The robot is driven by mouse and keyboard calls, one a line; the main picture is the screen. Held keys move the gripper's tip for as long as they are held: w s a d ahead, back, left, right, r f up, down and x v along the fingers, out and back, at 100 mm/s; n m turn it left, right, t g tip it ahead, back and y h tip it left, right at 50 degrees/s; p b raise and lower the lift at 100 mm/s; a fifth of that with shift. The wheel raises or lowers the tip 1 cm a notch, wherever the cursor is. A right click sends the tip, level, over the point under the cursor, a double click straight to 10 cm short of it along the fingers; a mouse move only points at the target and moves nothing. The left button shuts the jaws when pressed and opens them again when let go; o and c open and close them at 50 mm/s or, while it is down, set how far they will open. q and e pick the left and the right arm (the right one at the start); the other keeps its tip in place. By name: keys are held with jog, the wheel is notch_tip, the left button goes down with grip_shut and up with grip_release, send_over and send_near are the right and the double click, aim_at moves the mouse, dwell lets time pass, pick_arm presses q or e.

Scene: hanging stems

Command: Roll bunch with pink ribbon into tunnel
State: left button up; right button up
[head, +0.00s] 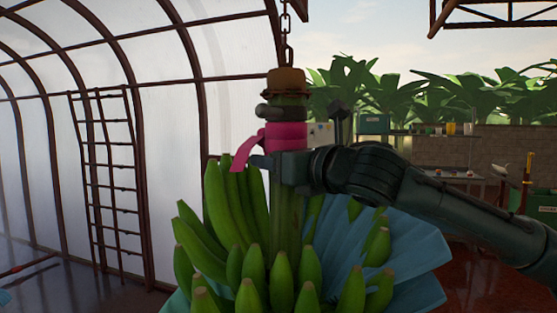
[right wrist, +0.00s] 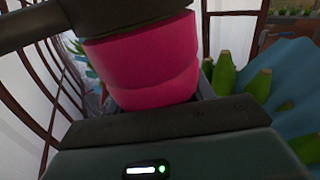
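The green banana bunch (head: 255,262) hangs upright in the head view, its stem (head: 287,222) rising to a brown cap on a chain. The pink ribbon (head: 287,135) wraps the stem above the fruit, with a loose tail at left. It also fills the middle of the right wrist view (right wrist: 150,62). My right gripper (head: 285,167) comes in from the right and is shut around the stem just below the ribbon; its far finger is hidden. The tunnel (head: 165,75), with translucent walls and brown arched ribs, stands at left. My left gripper is not in view.
A chain (head: 285,35) holds the bunch from above. Blue sheeting (head: 415,265) spreads behind the fruit at right. A brown ladder (head: 108,180) stands against the tunnel wall. A low wall (head: 450,152) and a bench with small items are at the far right.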

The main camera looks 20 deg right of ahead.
jog(key=c, duration=0.8)
jog(key=shift+w+a, duration=0.1)
